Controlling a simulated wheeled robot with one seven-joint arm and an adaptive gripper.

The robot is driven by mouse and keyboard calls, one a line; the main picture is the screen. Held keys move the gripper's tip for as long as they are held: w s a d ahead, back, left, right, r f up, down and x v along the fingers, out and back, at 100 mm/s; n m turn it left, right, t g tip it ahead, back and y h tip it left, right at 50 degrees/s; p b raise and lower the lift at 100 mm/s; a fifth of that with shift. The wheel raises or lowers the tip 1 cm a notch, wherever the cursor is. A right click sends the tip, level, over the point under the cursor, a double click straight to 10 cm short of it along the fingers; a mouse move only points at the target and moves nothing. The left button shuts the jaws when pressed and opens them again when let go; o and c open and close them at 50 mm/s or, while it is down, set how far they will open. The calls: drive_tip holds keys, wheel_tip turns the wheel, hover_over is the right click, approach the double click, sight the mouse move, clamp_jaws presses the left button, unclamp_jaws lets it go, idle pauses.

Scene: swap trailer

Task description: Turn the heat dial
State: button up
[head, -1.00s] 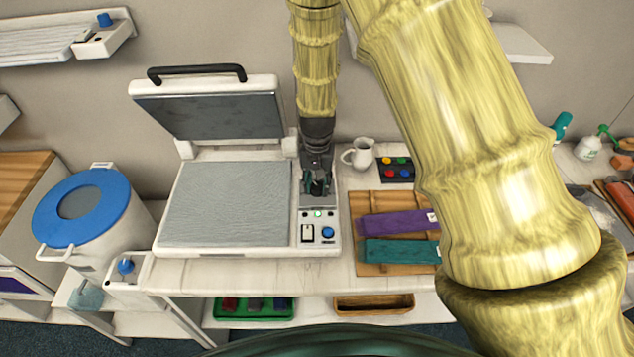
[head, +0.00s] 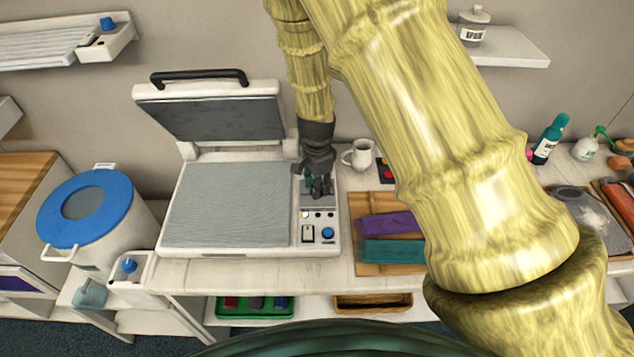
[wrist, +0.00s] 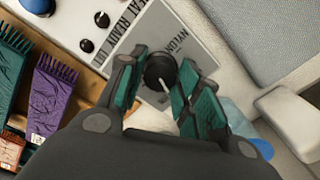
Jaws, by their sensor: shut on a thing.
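The heat dial (wrist: 160,72) is a round black knob with a white pointer line, on a grey plate with lettering that includes "NYLON". My gripper (wrist: 162,86) is shut on it, with teal-padded fingers on either side of the knob. In the head view my gripper (head: 320,188) reaches down onto the control panel (head: 309,245) at the right side of the press and hides the dial. The press (head: 226,205) has its lid (head: 222,115) raised. The leftmost panel lamp (head: 305,214) glows pale yellow; the other two look dark.
A blue knob (head: 328,233) and a rocker switch (head: 308,233) sit on the panel's front. A white jug (head: 358,155) stands close right of my gripper. Purple (head: 388,223) and teal (head: 390,252) strips lie on a wooden board. A blue-lidded pot (head: 88,208) stands left.

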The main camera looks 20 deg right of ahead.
drive_tip(key=shift+s+f+m, duration=0.15)
drive_tip(key=shift+s+m, duration=0.05)
drive_tip(key=shift+m, duration=0.8)
drive_tip(key=o, duration=0.8)
drive_tip(key=shift+o, duration=1.3)
drive_tip(key=shift+w, duration=0.15)
drive_tip(key=shift+p, duration=0.3)
drive_tip(key=shift+w+r, duration=0.15)
drive_tip(key=shift+r, duration=0.6)
wheel_tip(320, 180, up, 11)
drive_tip(key=shift+f, duration=0.2)
